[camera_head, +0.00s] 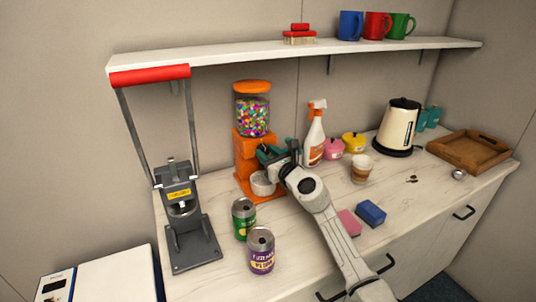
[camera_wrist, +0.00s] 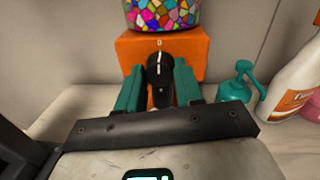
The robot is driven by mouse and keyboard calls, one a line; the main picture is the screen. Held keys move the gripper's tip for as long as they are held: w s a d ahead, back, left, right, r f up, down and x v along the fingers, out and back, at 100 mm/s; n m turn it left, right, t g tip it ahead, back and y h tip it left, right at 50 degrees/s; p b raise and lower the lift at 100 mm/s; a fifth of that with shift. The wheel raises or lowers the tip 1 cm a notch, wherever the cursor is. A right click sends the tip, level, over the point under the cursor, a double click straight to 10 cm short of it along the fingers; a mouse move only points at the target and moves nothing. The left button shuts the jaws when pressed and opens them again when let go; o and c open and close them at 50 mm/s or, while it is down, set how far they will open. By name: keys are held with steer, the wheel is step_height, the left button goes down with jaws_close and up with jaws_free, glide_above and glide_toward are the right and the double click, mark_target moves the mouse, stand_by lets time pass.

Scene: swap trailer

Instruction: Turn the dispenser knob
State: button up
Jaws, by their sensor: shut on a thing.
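The orange candy dispenser (camera_head: 245,145) stands on the counter, its clear globe full of colourful candies. Its black knob (camera_wrist: 160,69) has a white line that looks close to upright, slightly tilted, in the wrist view. My gripper (camera_wrist: 160,88) has teal fingers on either side of the knob and is shut on it. In the head view my gripper (camera_head: 268,154) reaches the dispenser's front from the right and hides the knob. A white bowl (camera_head: 262,184) sits at the dispenser's base, below my gripper.
Green (camera_head: 244,219) and purple (camera_head: 261,251) cans stand in front of the dispenser. A spray bottle (camera_head: 314,134) stands close to its right. A can crusher (camera_head: 186,225) is at left. Pink (camera_head: 349,222) and blue (camera_head: 371,213) sponges lie beside my arm. A shelf (camera_head: 240,57) runs above.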

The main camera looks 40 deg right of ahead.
steer(key=m, duration=0.4)
steer(key=shift+f+p, duration=0.1)
steer(key=shift+p, duration=0.3)
steer(key=shift+m+t, duration=0.3)
steer(key=shift+m, duration=1.4)
steer(key=o, duration=1)
steer(key=shift+o, duration=0.2)
steer(key=shift+s, duration=0.1)
steer(key=s+a+p, duration=0.2)
steer(key=s+p, duration=0.1)
steer(key=s, duration=0.7)
steer(key=shift+s+f, duration=0.2)
steer(key=shift+f, duration=0.15)
steer(key=shift+a, duration=0.1)
